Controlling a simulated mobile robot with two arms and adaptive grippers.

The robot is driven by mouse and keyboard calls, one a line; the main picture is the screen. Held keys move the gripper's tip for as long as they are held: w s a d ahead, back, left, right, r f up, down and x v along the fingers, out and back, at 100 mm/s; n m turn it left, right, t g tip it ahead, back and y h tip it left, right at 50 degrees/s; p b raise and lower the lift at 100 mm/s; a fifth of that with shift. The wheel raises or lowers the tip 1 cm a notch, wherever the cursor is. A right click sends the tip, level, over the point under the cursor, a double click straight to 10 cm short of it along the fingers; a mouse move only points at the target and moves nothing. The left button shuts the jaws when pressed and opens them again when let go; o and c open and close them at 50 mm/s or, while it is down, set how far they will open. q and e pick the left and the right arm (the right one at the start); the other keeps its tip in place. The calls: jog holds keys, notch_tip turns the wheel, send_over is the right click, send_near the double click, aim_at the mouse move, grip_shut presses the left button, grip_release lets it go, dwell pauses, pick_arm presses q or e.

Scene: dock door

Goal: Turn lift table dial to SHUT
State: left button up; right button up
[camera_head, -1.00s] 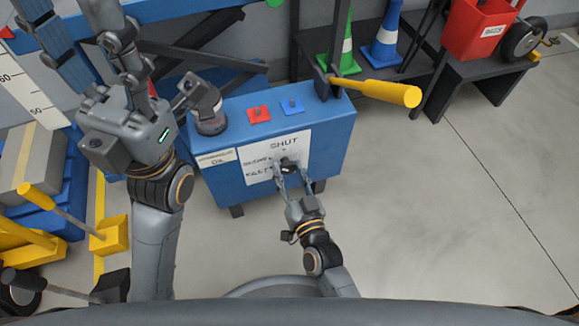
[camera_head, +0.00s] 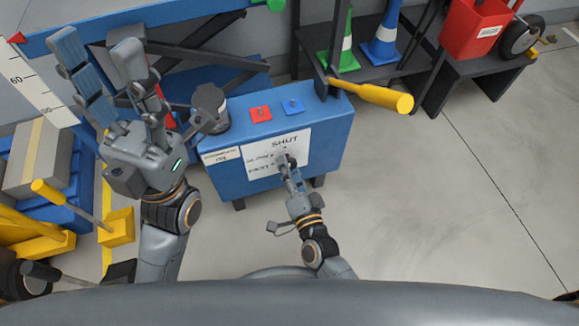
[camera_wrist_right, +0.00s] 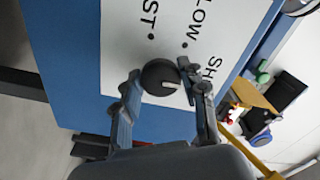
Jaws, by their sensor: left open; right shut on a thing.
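The lift table dial is a dark round knob (camera_wrist_right: 160,77) on a white label plate (camera_wrist_right: 118,40) marked SHUT, SLOW and FAST. A pale mark on the knob faces right, towards the SHUT side in the wrist view; I cannot tell whether it lines up exactly. My right gripper (camera_wrist_right: 160,82) is shut on the knob, one finger on each side. In the head view my right gripper (camera_head: 286,166) covers most of the dial. My left gripper (camera_head: 97,42) is open and empty, raised left of the blue cabinet (camera_head: 330,135), away from the dial.
On the cabinet are a red button (camera_head: 261,114), a blue button (camera_head: 292,106) and a dark can (camera_head: 210,107). A yellow handle (camera_head: 372,95) juts out at right. Cones and a red bin (camera_head: 478,28) stand behind. The floor at right is clear.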

dwell(0.6)
jog(key=o, duration=0.9)
jog(key=shift+o, duration=1.1)
jog(key=v, duration=1.2)
